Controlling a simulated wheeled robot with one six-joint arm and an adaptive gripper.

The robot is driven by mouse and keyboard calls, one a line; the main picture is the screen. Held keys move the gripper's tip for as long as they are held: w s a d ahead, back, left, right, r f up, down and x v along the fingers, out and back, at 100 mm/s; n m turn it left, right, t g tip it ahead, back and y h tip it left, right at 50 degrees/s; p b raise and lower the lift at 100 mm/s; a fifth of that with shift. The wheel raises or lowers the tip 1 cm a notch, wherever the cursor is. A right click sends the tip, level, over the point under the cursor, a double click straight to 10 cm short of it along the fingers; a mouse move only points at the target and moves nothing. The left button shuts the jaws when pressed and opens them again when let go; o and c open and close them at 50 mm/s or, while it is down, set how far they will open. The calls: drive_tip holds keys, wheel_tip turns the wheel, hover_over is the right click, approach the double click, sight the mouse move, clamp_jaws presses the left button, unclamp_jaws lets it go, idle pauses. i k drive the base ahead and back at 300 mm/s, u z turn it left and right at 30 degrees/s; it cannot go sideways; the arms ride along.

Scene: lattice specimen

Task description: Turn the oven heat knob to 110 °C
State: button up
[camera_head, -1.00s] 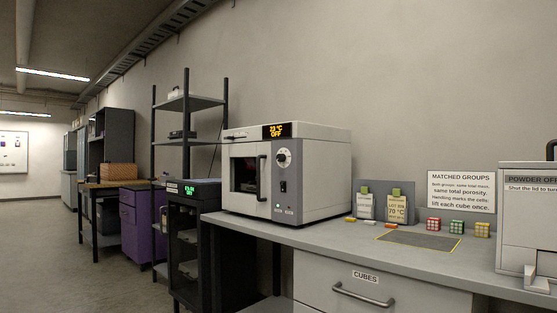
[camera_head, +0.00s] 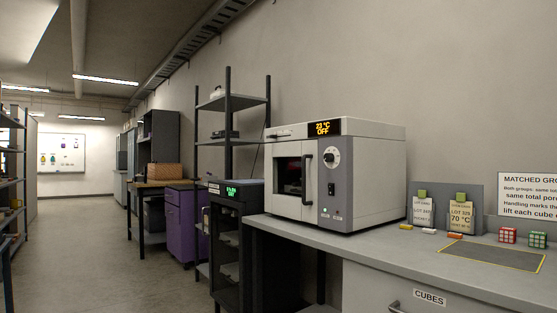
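The oven (camera_head: 368,180) is a white and grey box on the bench, right of the picture's middle. The oven display (camera_head: 323,127) reads 23 °C and OFF in orange. The oven door (camera_head: 292,188) looks closed, with a dark window and a vertical handle (camera_head: 307,175). A switch and small lights, one green, sit below the knob. My gripper is not in view.
The bench (camera_head: 400,260) carries two tagged lots (camera_head: 461,217), one marked 70 °C, small cubes (camera_head: 508,236) and a yellow-edged dark mat (camera_head: 492,254). A black cabinet (camera_head: 229,250), rack (camera_head: 233,103) and purple cabinet (camera_head: 184,218) stand to the left. The aisle floor (camera_head: 90,250) is clear.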

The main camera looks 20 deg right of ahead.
sight(328, 158)
drive_tip(key=z, duration=0.05)
drive_tip(key=i, duration=1.25)
drive_tip(key=z, duration=0.75)
